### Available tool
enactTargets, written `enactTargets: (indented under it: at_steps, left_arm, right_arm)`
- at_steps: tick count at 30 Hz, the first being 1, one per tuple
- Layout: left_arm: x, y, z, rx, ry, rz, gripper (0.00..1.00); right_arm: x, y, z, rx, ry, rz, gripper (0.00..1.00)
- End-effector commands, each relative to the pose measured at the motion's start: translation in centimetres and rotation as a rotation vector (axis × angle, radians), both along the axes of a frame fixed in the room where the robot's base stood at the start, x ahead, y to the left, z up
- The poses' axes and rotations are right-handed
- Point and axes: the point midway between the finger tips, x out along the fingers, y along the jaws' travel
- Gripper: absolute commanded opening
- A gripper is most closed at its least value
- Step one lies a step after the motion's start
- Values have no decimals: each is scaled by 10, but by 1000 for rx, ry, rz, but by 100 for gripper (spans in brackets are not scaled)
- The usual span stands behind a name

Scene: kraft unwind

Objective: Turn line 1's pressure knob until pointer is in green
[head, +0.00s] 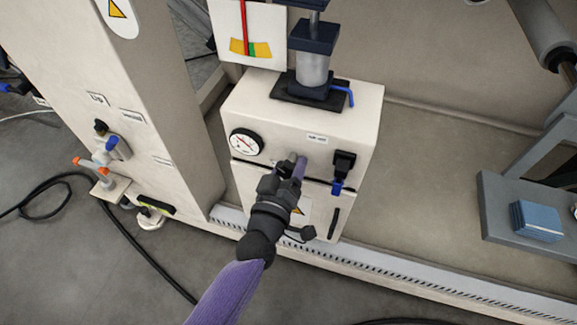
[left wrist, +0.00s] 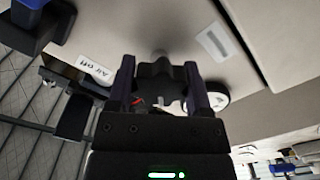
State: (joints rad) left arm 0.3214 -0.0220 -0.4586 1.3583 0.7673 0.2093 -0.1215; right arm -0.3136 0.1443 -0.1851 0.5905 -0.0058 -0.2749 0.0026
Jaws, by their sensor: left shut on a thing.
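The light box has a pressure knob on its front, seen in the left wrist view as a dark knob (left wrist: 158,75). My left gripper (head: 291,166) is shut on this knob, its fingers on either side of it (left wrist: 158,92); the gripper hides most of it in the head view. Above the box, a card (head: 260,18) has a red pointer (head: 244,28) over a yellow and green scale (head: 252,48). The pointer's tip is near the left edge of the green. My right gripper is not in view.
A black and blue valve (head: 342,170) sits right of the knob. A cylinder (head: 312,70) with a blue hose stands on the box. A light column (head: 120,90) is at left; a grey shelf with blue blocks (head: 537,221) is at right.

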Motion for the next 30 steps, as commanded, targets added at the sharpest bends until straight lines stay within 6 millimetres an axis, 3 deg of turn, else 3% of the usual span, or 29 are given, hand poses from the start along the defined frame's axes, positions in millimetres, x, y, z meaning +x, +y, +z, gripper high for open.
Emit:
enactTargets:
  at_steps: [12,30]
  left_arm:
    - [0,0,0,-184,61,-1,6]
    - [0,0,0,-217,72,0,6]
  right_arm:
    - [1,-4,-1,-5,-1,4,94]
    - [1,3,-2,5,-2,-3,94]
